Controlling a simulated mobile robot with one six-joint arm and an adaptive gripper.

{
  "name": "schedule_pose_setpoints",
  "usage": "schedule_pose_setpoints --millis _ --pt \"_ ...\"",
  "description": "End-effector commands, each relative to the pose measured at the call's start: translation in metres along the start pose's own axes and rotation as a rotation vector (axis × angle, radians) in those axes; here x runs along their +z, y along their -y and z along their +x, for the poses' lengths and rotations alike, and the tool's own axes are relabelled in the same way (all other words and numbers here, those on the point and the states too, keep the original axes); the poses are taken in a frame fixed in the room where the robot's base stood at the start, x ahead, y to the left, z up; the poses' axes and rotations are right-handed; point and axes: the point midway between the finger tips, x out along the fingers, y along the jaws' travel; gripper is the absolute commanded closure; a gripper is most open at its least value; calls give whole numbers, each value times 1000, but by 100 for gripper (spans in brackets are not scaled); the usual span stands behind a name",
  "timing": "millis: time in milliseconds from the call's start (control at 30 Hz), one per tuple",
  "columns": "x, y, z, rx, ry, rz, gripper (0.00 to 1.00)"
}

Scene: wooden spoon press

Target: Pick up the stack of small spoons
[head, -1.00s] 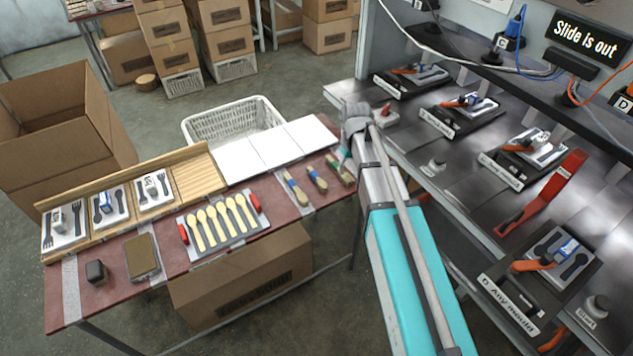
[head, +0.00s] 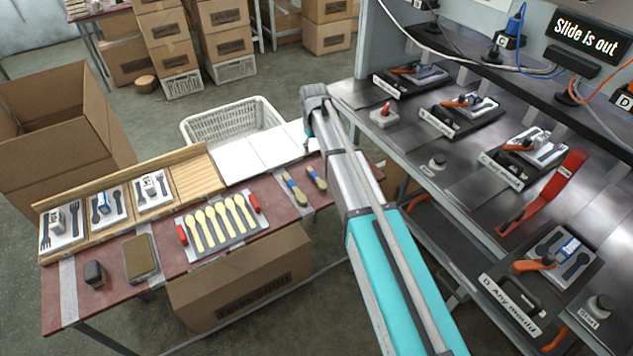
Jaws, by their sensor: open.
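A third bundle seen earlier at the right is hidden behind my arm. Several pale wooden spoons (head: 219,222) lie side by side in a tray with red ends, left of the bundles. My gripper (head: 307,140) points down over the table's back right part, beyond the bundles. It is open; its fingers are small and partly hidden.
White panels (head: 240,162) and a white basket (head: 232,119) are at the table's back. A wooden rack (head: 205,180) with mould plates stands at the left. The press bench (head: 455,190) with moulds and a red lever is on the right.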

Motion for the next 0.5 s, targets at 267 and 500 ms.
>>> schedule_pose_setpoints --millis 267,500 --pt "0 0 22 0 0 0 38" --pt "0 1 40 0 0 -1 38"
